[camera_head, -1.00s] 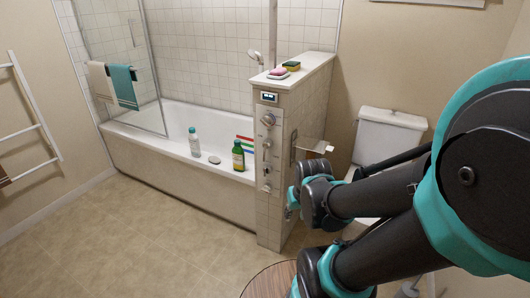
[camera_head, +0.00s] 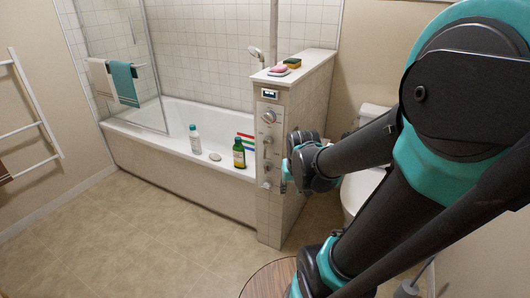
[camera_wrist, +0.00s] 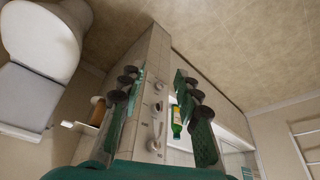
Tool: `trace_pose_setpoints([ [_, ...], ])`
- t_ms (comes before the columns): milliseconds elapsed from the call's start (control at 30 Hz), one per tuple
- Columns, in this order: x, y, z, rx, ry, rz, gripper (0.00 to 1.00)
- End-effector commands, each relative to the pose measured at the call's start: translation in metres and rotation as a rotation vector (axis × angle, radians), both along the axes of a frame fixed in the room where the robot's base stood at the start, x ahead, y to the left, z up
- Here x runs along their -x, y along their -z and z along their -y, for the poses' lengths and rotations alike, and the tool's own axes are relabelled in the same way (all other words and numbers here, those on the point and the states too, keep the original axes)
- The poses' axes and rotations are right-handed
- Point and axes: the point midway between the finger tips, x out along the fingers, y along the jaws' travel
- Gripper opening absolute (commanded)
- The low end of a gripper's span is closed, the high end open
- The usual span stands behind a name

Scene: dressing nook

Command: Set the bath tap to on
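The tiled end panel of the low wall (camera_head: 268,210) carries a column of controls: a round dial (camera_head: 268,117) under a small display (camera_head: 270,94), and smaller fittings (camera_head: 267,166) below. In the wrist view a pale lever (camera_wrist: 156,142), a round knob (camera_wrist: 158,106) and a lower fitting (camera_wrist: 158,86) appear between the fingers. My gripper (camera_wrist: 158,92) is open and empty, its fingers apart on either side of this column. In the head view my gripper (camera_head: 284,172) is beside the panel's lower right, partly hidden by my wrist.
The bathtub (camera_head: 150,140) lies behind, with a white bottle (camera_head: 195,140), a green bottle (camera_head: 239,154) and a grey disc (camera_head: 215,157) on its rim. Pink soap (camera_head: 279,69) and a sponge (camera_head: 292,63) sit on the wall top. The toilet (camera_wrist: 40,40) is close by. Floor in front is clear.

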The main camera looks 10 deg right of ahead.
Motion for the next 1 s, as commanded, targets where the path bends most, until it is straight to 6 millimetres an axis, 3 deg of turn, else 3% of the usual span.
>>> trace_pose_setpoints([
  [33, -0.027, -0.012, -0.003, 0.0, 0.02, -0.001, 0.33],
  [200, -0.11, -0.044, -0.014, -0.001, 0.12, 0.0, 0.33],
  [400, -0.204, -0.07, -0.036, -0.001, 0.234, 0.01, 0.33],
  [500, -0.241, -0.077, -0.047, -0.001, 0.283, 0.017, 0.33],
  [700, -0.283, -0.084, -0.062, -0.004, 0.341, 0.029, 0.33],
  [867, -0.292, -0.08, -0.063, -0.004, 0.353, 0.031, 0.33],
  [1000, -0.298, -0.064, -0.061, -0.004, 0.353, 0.031, 0.33],
])
